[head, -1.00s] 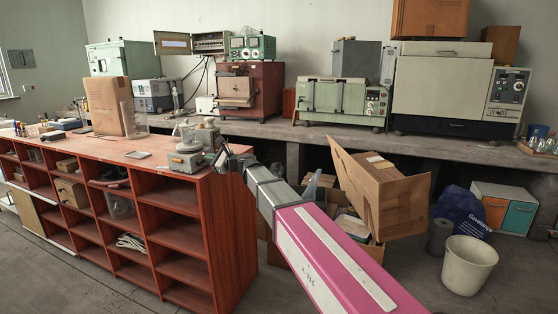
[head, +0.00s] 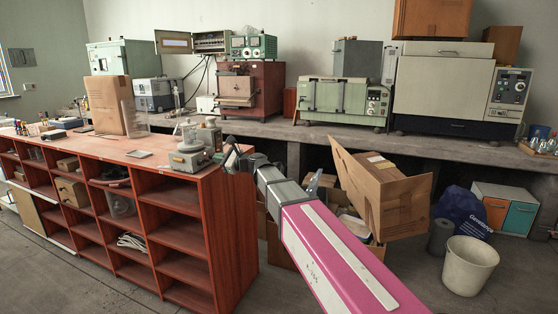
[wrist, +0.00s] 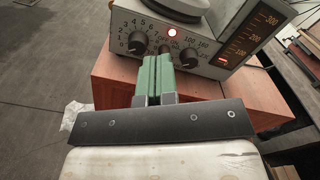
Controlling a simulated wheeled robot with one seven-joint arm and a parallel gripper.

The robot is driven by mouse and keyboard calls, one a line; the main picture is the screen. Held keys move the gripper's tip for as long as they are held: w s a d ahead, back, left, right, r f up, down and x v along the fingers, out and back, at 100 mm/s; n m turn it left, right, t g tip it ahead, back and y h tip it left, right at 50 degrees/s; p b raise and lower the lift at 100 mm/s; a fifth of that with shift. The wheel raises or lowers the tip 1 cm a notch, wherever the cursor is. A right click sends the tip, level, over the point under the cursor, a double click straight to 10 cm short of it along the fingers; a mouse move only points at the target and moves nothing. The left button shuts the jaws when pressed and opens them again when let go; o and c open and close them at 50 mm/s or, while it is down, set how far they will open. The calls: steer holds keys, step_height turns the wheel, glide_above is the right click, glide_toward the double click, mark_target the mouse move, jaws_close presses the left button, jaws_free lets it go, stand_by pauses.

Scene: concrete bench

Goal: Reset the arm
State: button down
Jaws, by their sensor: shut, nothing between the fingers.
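My arm, pink and grey, reaches from the lower right of the head view toward the right end of the red-brown shelf unit (head: 228,225). My gripper (head: 232,145) is at its far end, small in that view, beside a grey dial instrument (head: 188,160) on the unit's top. In the wrist view my gripper (wrist: 158,62) shows green fingers side by side, shut with nothing between them. The instrument's front panel (wrist: 185,45) with knobs and a lit red lamp is just beyond the fingertips. I cannot tell whether they touch.
An open cardboard box (head: 385,200) stands right of my arm, with a white bin (head: 469,266) further right. A long bench (head: 290,131) with ovens and instruments runs along the back wall. The floor left of the bin is partly clear.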

steer(key=shift+s+d, duration=0.2)
steer(key=shift+d, duration=0.15)
steer(key=shift+d+f, duration=0.1)
steer(key=s+d+f+n+g+h, duration=0.1)
steer(key=s+d+f+n+h, duration=0.2)
steer(key=d+f, duration=0.45)
steer(key=s+d+f+n+g+h, duration=0.1)
steer(key=s+d+f+n+h, duration=0.2)
steer(key=d+f, duration=0.5)
steer(key=s+d+f+n+g+h, duration=0.1)
steer(key=s+d+f+n+h, duration=0.25)
steer(key=d+f, duration=0.4)
steer(key=s+d+f+n+g+h, duration=0.2)
steer(key=s+d+f, duration=0.4)
steer(key=d, duration=0.3)
steer(key=s+d+f+n+g+h, duration=0.1)
steer(key=s+d+f+n+h, duration=0.4)
steer(key=d, duration=0.5)
step_height(320, 180, down, 3)
steer(key=shift+s+r+g, duration=0.1)
steer(key=shift+s+g, duration=0.3)
steer(key=shift+s, duration=0.6)
